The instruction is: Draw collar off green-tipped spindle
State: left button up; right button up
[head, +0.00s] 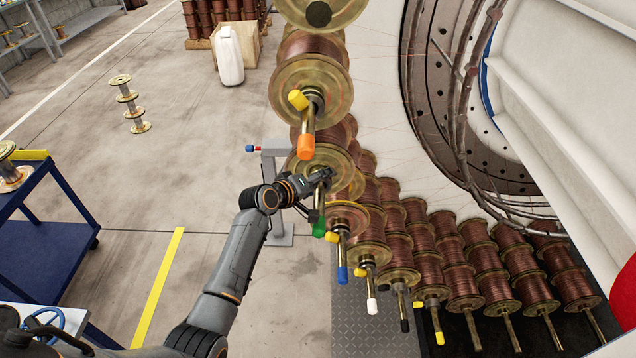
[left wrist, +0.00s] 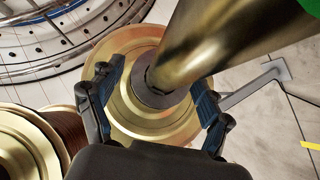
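The green tip (head: 319,228) of the spindle shows in the head view just below my left gripper (head: 321,177). In the left wrist view the brass spindle (left wrist: 215,45) runs large toward the upper right, with a bit of green tip (left wrist: 312,5) at the corner. A dark ring, seemingly the collar (left wrist: 153,98), sits around the spindle against the gold spool flange (left wrist: 125,110). My left gripper's fingers (left wrist: 162,90) are open, one on each side of the ring and spindle, with visible gaps. In the head view the gripper hides the collar. My right gripper is not in view.
Blue-tipped (head: 342,274) and white-tipped (head: 372,306) spindles are below right.

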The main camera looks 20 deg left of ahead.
aim_at(317, 208)
pick_arm(q)
jog(key=shift+r, duration=0.1)
jog(key=c, duration=1.1)
jog(key=shift+s+d+p, duration=0.3)
jog(key=shift+s+p, duration=0.4)
jog(key=shift+s, duration=0.25)
jog(key=shift+c, duration=0.2)
jog(key=shift+s+d+r, duration=0.1)
jog(key=shift+s+d, duration=0.2)
jog(key=shift+s, duration=0.85)
jog(key=shift+s+d+f, duration=0.1)
jog(key=shift+s+d, duration=0.25)
jog(key=shift+s, duration=0.75)
jog(key=shift+s+d+r, duration=0.1)
jog(key=shift+s+d, duration=0.2)
jog(key=shift+s, duration=0.85)
jog(key=s+d, duration=0.2)
jog(key=s, duration=0.6)
jog(key=shift+s+d, duration=0.25)
jog(key=shift+s, duration=0.05)
jog(key=shift+s+d, duration=0.25)
jog(key=shift+s, duration=0.7)
jog(key=shift+s+d, duration=0.25)
jog(key=shift+s, duration=0.7)
jog(key=shift+a, duration=0.1)
